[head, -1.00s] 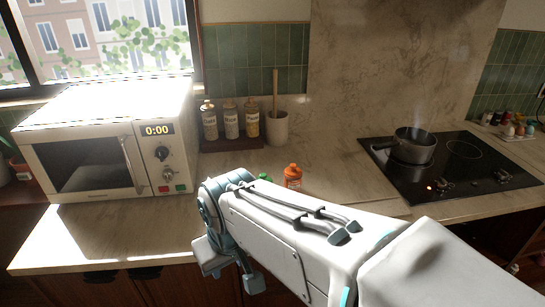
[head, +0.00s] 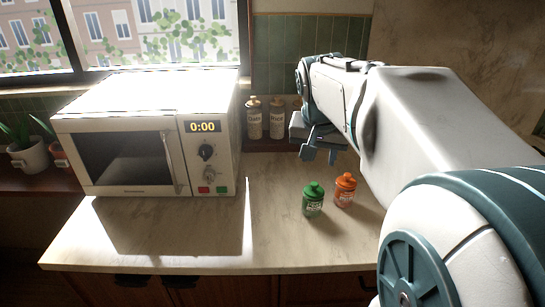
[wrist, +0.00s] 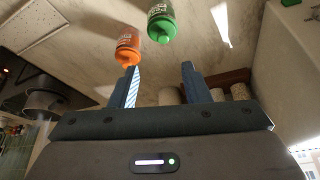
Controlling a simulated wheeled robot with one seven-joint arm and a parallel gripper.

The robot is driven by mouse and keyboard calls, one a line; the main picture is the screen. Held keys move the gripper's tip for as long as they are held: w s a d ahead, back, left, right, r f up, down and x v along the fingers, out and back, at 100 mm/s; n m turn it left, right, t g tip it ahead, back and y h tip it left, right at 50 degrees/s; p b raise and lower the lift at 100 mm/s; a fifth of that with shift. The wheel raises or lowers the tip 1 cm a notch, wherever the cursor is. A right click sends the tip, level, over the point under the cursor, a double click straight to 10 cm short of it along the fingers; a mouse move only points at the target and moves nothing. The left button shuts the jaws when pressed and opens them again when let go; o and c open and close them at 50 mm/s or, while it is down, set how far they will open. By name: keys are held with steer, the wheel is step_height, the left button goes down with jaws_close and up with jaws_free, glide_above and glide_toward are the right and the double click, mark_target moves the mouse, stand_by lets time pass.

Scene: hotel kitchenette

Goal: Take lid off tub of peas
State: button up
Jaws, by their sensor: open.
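A small green tub (head: 313,204) with a green lid (head: 313,187) stands upright on the counter. Its label is too small to read. A similar orange tub (head: 344,193) with an orange lid stands just to its right. My gripper (head: 320,154) is open and empty, raised above the counter behind the tubs and touching neither. In the wrist view, both blue fingers (wrist: 160,68) are apart. The green tub (wrist: 160,20) shows beyond them at the top, and the orange tub (wrist: 128,45) lies near the left finger's tip. Both lids are on.
A white microwave (head: 120,158) stands left on the counter (head: 190,238). Labelled jars (head: 254,120) stand at the back, partly behind my gripper. A pot (wrist: 45,103) on the hob shows at the left of the wrist view. The counter in front of the microwave is clear.

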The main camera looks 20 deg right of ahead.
glide_above(314, 183)
steer(key=s+a, duration=0.1)
steer(key=s, duration=0.2)
steer(key=f, duration=0.7)
steer(key=shift+w, duration=0.2)
steer(key=shift+w+p+x, duration=0.1)
steer(key=shift+p+x, duration=0.1)
steer(key=shift+x, duration=1.05)
steer(key=shift+w+p+x, duration=0.15)
steer(key=shift+p+x, duration=0.05)
steer(key=shift+x, duration=1.1)
steer(key=shift+a+r, duration=0.1)
steer(key=shift+a, duration=0.05)
jaws_close()
